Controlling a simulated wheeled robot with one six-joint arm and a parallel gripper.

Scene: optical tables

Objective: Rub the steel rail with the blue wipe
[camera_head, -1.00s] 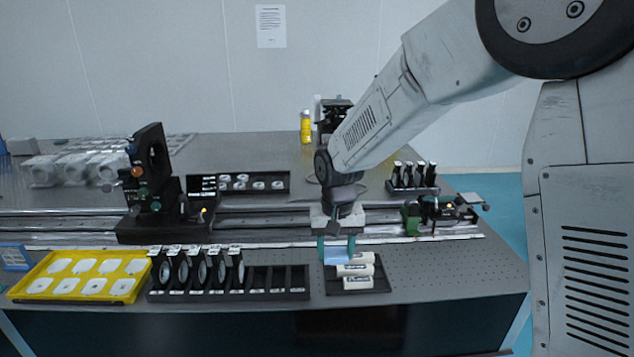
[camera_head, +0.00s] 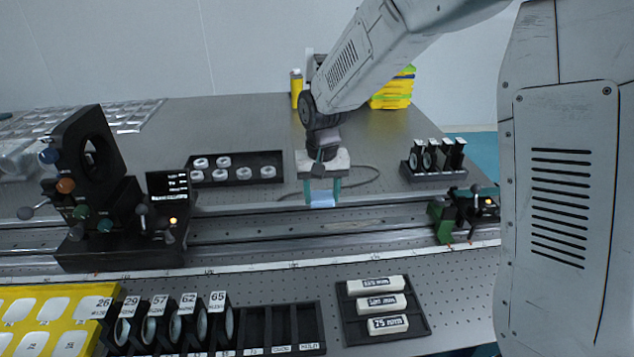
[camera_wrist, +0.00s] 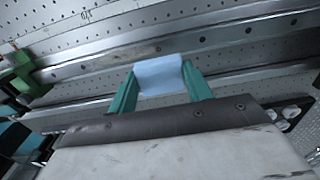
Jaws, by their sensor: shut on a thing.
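My gripper (camera_head: 321,196) is shut on the blue wipe (camera_head: 322,202), a small pale blue folded pad held between two green fingers. In the wrist view the wipe (camera_wrist: 160,75) sits between the fingertips, over the rail. The steel rail (camera_head: 370,224) is a long grey track that runs left to right across the table. The gripper is over the rail's far part, between the black mount on the left and the green clamp on the right. I cannot tell whether the wipe touches the rail.
A black optic mount (camera_head: 100,225) with knobs stands on the rail at left. A green clamp (camera_head: 442,220) sits on it at right. In front are a lens rack (camera_head: 265,325), a tray of white labelled blocks (camera_head: 350,325) and a yellow tray (camera_head: 75,335). Behind is a black parts tray (camera_head: 235,180).

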